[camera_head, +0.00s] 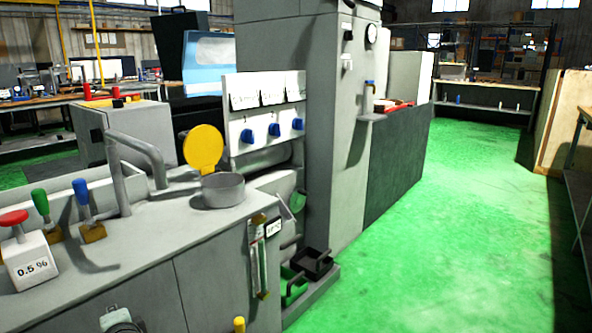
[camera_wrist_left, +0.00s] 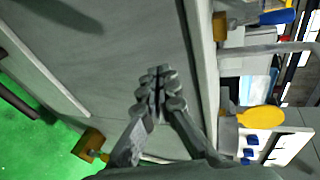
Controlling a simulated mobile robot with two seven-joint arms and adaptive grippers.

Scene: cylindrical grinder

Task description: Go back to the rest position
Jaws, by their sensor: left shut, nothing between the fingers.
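My left gripper (camera_wrist_left: 158,88) has its fingers together with nothing between them. In the left wrist view it is in front of a plain grey cabinet face (camera_wrist_left: 110,40), apparently clear of it. In the head view only a small grey part of my left gripper (camera_head: 118,320) shows at the bottom edge, before the cabinet front (camera_head: 210,285); its fingers are mostly cut off there. My right gripper is in neither view.
The grey machine top holds a red-capped 0.5 % block (camera_head: 30,262), green (camera_head: 41,204) and blue (camera_head: 82,194) handles, a bent pipe (camera_head: 140,148), a round cup (camera_head: 223,190) and a yellow disc (camera_head: 203,148). A gauge (camera_head: 258,258) sits on the front. Green floor (camera_head: 460,220) is clear at right.

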